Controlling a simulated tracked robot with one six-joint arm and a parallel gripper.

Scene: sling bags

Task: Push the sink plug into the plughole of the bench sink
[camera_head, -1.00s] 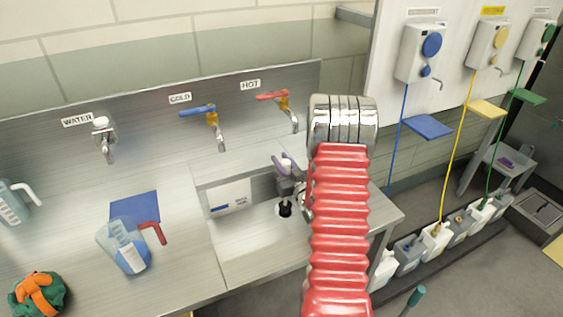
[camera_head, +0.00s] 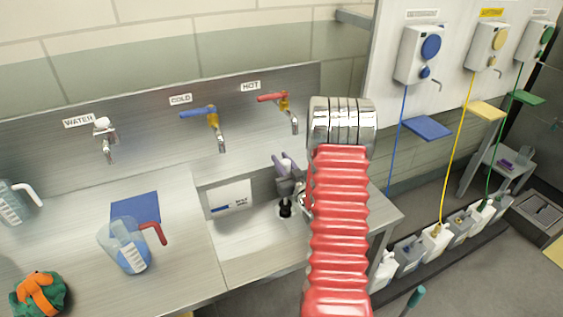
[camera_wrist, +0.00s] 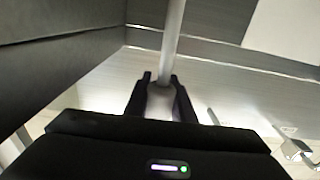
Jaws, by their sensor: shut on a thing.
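The bench sink (camera_head: 240,248) is the steel basin right of the worktop in the head view.
Cold (camera_head: 212,128) and hot (camera_head: 285,108) taps overhang the back of the basin. A labelled card (camera_head: 229,199) is on the basin's back wall. A jug with a red handle (camera_head: 128,248) and a green-orange bundle (camera_head: 40,294) are on the worktop at left.

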